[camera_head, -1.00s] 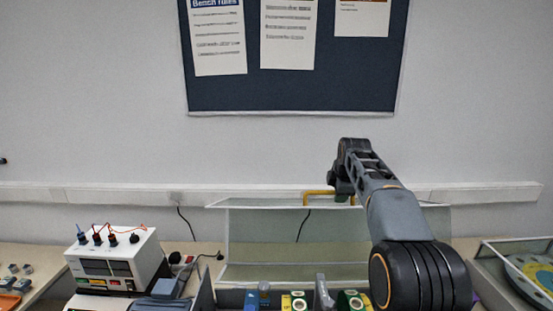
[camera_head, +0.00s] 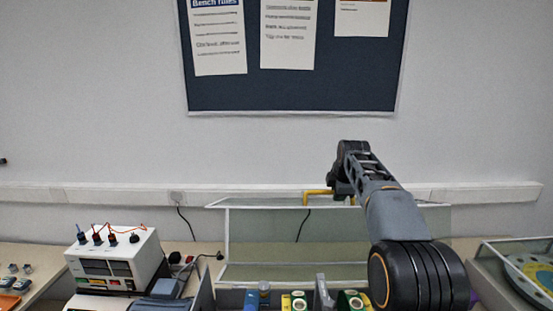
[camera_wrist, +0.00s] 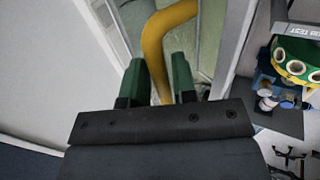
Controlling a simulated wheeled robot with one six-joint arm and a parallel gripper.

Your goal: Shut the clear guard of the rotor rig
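The clear guard (camera_head: 265,230) of the rotor rig stands raised at the back of the bench, with pale frame edges around see-through panels. Its yellow handle (camera_head: 316,193) is at the top edge, partly hidden by my arm. My gripper (camera_head: 343,190) is at the right part of this handle. In the wrist view, the yellow handle (camera_wrist: 153,45) bends and runs down between the two green fingertips of my gripper (camera_wrist: 160,80). The rotor parts below the guard are mostly hidden by my arm and the picture's lower edge.
A white instrument (camera_head: 112,262) with red and black leads stands left of the guard. Green and yellow blocks (camera_head: 297,301) sit in front of it. A pinboard (camera_head: 290,95) hangs on the wall behind.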

